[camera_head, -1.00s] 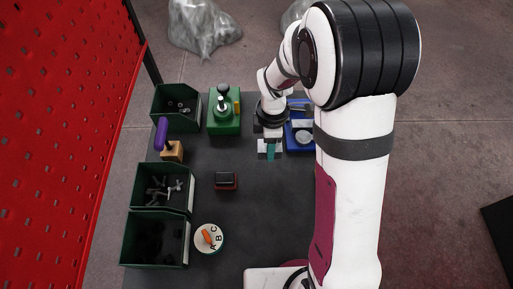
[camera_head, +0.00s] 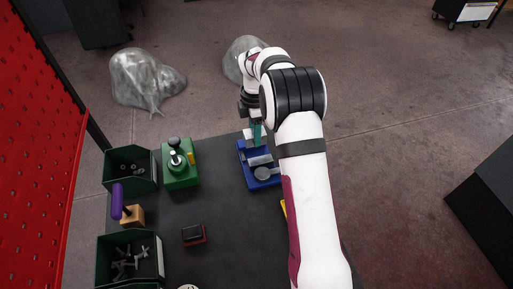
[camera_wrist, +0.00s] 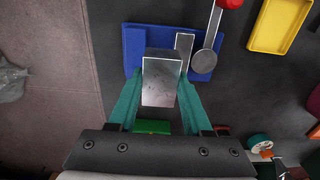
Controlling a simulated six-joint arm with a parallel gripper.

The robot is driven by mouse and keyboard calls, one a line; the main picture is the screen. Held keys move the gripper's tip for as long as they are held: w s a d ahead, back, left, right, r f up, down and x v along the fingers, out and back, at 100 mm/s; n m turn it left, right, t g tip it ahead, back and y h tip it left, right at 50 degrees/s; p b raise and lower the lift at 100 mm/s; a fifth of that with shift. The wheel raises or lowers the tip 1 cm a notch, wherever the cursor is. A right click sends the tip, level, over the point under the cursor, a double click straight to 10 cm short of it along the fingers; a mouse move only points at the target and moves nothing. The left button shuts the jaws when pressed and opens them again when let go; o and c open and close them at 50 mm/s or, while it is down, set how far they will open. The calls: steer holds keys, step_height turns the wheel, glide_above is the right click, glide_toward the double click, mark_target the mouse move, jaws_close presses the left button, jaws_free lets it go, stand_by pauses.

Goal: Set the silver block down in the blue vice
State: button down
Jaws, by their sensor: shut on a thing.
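The silver block (camera_wrist: 161,82) is held between the two teal fingers of my gripper (camera_wrist: 160,92) in the wrist view. The blue vice (camera_wrist: 135,48) lies beyond and beneath the block in that view, with its silver jaw plate (camera_wrist: 184,43) and round grey disc (camera_wrist: 204,62) just right of the block. In the head view, my gripper (camera_head: 255,132) points down at the far end of the blue vice (camera_head: 263,181). The block's underside is hidden, so I cannot tell whether it touches the vice.
A green device (camera_head: 181,172) stands left of the vice. Green bins (camera_head: 130,187) line the table's left side, with a purple-handled tool on a wooden block (camera_head: 132,216) between them. A small dark red-based block (camera_head: 193,235) sits mid-table. A yellow tray (camera_wrist: 279,25) lies right of the vice.

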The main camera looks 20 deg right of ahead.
steer(key=shift+w, duration=0.1)
steer(key=shift+f, duration=2.1)
steer(key=shift+f, duration=0.7)
stand_by(0.7)
steer(key=shift+c, duration=1.3)
jaws_free()
